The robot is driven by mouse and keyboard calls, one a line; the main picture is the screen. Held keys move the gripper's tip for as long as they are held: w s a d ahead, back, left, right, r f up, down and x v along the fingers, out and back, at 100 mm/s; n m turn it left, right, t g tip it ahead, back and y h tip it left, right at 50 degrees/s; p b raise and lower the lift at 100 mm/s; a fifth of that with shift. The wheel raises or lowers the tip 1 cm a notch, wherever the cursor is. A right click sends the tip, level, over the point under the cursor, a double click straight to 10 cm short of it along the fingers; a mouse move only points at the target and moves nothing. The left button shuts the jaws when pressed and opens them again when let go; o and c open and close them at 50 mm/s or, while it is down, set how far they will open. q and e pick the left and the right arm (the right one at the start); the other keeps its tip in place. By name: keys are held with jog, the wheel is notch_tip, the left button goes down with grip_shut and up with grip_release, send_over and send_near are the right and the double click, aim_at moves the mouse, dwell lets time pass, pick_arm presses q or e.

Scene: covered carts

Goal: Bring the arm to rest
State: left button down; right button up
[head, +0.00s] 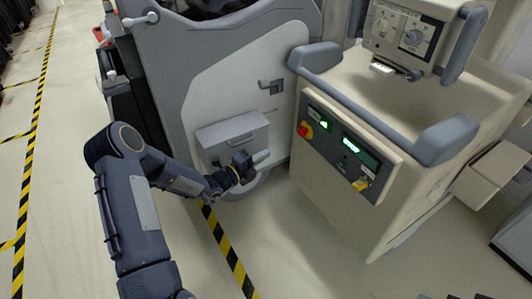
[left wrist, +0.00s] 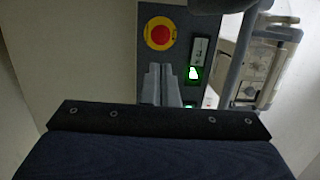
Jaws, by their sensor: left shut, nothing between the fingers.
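My left arm comes in from the left in the head view. Its gripper (head: 262,157) is shut and empty, in front of the grey drawer-like box on the machine's side. In the left wrist view the two grey fingers of my left gripper (left wrist: 161,84) lie side by side, with a control panel behind them. My right gripper is not in view.
A grey and white machine (head: 215,85) stands behind the gripper, with a grey box (head: 232,133) low on its side. A beige cart (head: 335,205) stands to the right, with a red button (head: 305,130) on its panel. Striped tape (head: 228,250) crosses the open floor.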

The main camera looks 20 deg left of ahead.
pick_arm(q)
jog(key=shift+r, duration=0.1)
jog(key=s+d+r+m+g+h, duration=0.2)
jog(key=s+d+r+m+g, duration=0.3)
jog(key=s+r+m, duration=0.5)
jog(key=s+d+r+m+g+h, duration=0.3)
jog(key=s+d+r+m+g, duration=0.25)
jog(key=m, duration=0.85)
jog(key=s+a+m+y, duration=0.3)
jog(key=s+m+y, duration=0.2)
jog(key=s+m, duration=0.6)
jog(key=s+a+m+y, duration=0.3)
jog(key=s+m+y, duration=0.2)
jog(key=s+m, duration=0.55)
notch_tip(320, 180, up, 29)
jog(key=m+p, duration=0.1)
jog(key=p, duration=2.9)
